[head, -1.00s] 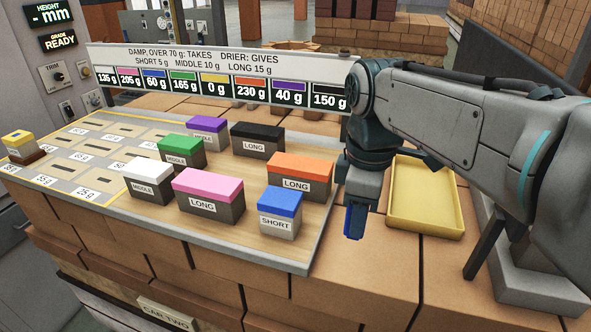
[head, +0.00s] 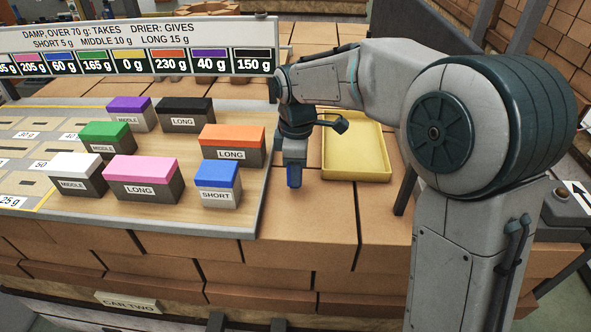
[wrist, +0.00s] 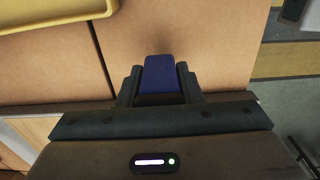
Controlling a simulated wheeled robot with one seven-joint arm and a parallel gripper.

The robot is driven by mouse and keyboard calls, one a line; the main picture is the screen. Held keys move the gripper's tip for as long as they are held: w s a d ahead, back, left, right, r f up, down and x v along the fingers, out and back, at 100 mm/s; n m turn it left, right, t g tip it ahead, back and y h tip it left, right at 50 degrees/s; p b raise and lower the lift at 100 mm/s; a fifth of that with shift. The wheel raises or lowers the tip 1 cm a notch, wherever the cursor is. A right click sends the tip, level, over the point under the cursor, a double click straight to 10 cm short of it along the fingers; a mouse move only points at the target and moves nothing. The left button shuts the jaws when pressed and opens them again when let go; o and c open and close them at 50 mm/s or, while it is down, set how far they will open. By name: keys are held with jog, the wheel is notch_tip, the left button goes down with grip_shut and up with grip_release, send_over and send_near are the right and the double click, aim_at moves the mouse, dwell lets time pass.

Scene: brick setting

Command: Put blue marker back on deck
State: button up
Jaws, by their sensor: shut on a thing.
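My gripper (head: 293,168) points down over the brick surface, just right of the deck's right edge. In the wrist view my gripper (wrist: 160,84) is shut on a dark blue piece, the blue marker (wrist: 160,70), between its two fingers. The blue marker also shows in the head view (head: 295,179), partly hidden by the fingers. The deck (head: 232,222) is a pale wooden board with a grey edge. A separate blue-topped block labelled SHORT (head: 218,181) stands near its right front corner.
Pink (head: 142,178), orange (head: 232,145), white (head: 77,176), green (head: 106,141), purple (head: 131,113) and black (head: 184,113) topped blocks stand on the deck. A yellow tray (head: 356,174) lies right of my gripper. A sign (head: 140,45) stands behind the deck.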

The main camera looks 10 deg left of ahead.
jog(key=shift+f, duration=0.75)
jog(key=shift+f, duration=0.2)
jog(key=o, duration=0.8)
jog(key=shift+r, duration=0.1)
